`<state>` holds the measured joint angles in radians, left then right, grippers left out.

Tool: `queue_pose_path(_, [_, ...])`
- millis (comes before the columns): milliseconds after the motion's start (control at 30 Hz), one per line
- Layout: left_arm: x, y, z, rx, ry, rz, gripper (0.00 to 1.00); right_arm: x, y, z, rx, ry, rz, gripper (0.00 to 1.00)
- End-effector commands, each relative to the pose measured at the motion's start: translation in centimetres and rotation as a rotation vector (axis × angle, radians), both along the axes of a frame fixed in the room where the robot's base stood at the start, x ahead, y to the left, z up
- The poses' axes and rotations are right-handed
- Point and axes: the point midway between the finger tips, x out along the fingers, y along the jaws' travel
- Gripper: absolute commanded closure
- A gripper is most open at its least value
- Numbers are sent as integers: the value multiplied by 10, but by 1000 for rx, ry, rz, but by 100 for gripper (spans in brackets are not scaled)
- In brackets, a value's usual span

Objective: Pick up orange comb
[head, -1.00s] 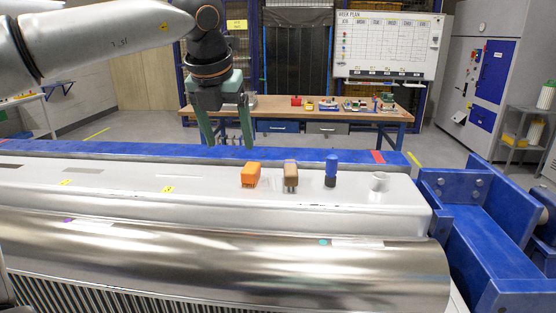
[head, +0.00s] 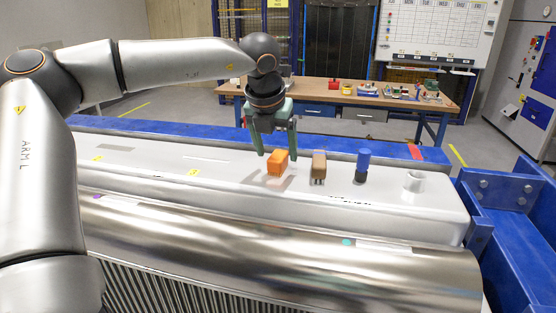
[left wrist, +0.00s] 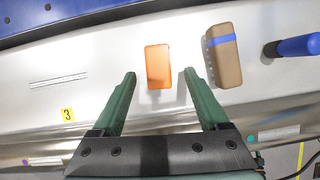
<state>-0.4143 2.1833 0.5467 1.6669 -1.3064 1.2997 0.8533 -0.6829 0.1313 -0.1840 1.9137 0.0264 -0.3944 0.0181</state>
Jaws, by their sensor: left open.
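The orange comb (head: 277,162) is a small orange block standing on the white-grey top surface of the jig. It also shows in the left wrist view (left wrist: 158,66), ahead of the fingertips and between their lines. My left gripper (head: 275,153) is open and empty, pointing down just above and behind the comb in the head view. In the left wrist view its two green fingers (left wrist: 158,78) lie apart on either side of the comb's near end. I cannot tell whether they touch it. My right gripper is not in view.
A brown brush-like block with a blue band (head: 319,167) stands just right of the comb. A blue-handled tool (head: 362,165) and a white ring (head: 413,181) stand further right. A shiny metal cylinder (head: 270,245) lies in front.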

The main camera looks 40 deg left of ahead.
Motion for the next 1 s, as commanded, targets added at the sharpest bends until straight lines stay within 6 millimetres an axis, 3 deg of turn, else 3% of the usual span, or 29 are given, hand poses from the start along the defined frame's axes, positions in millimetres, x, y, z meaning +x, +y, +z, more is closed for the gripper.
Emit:
queue_pose_path(200, [9,6,-24,-1,1,0,22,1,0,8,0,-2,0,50])
queue_pose_path(500, [11,7,-29,1,-2,0,22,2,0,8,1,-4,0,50])
queue_pose_path(1000, [11,7,-28,0,-1,0,79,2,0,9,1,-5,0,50])
